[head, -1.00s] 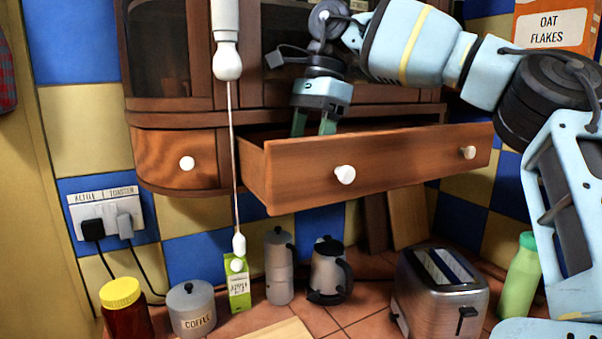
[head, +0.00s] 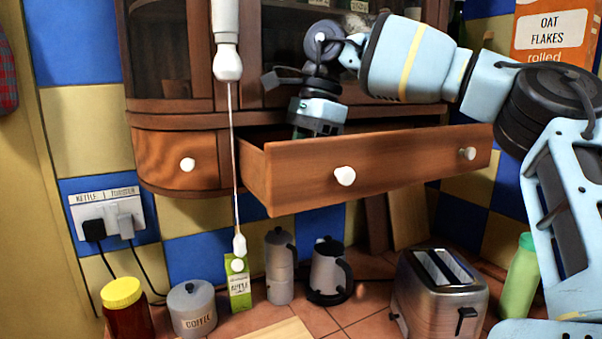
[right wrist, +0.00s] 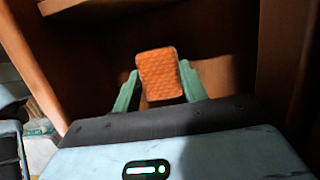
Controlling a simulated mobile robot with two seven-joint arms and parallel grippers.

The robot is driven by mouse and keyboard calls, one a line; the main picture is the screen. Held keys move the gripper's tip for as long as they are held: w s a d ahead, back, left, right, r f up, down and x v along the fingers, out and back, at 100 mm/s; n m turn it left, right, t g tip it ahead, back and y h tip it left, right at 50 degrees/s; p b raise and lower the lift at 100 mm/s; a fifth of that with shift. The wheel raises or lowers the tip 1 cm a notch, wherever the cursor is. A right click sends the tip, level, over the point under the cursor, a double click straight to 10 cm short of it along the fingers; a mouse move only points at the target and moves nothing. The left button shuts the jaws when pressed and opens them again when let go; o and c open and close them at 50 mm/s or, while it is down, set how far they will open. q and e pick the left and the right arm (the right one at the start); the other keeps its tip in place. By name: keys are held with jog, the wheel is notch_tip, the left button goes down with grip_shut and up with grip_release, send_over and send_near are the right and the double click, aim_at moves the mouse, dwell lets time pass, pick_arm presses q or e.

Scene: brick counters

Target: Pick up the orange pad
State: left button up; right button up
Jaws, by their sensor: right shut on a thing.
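The orange pad (right wrist: 161,75) shows in the right wrist view, a small quilted rectangle standing up between the green fingers of my right gripper (right wrist: 160,88). The fingers are shut on it, one at each side. In the head view my right gripper (head: 316,132) reaches down into the open wooden drawer (head: 375,170); its fingertips and the pad are hidden behind the drawer front. My left gripper is not in view.
The drawer front has two white knobs (head: 345,176). A cord with a white pull (head: 239,243) hangs left of the drawer. Below stand a toaster (head: 438,292), a kettle (head: 329,270), a moka pot (head: 279,266) and a coffee tin (head: 191,309).

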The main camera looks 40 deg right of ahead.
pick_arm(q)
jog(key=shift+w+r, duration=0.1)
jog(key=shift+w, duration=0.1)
pick_arm(e)
jog(key=shift+d+r, duration=0.25)
jog(key=shift+r, duration=0.15)
notch_tip(320, 180, up, 11)
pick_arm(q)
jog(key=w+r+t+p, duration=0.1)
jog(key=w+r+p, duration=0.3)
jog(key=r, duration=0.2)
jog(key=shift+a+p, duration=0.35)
pick_arm(e)
jog(key=s+d, duration=0.4)
jog(key=d, duration=0.5)
jog(key=s+d, duration=0.4)
jog(key=d, duration=0.5)
jog(key=shift+f, duration=0.15)
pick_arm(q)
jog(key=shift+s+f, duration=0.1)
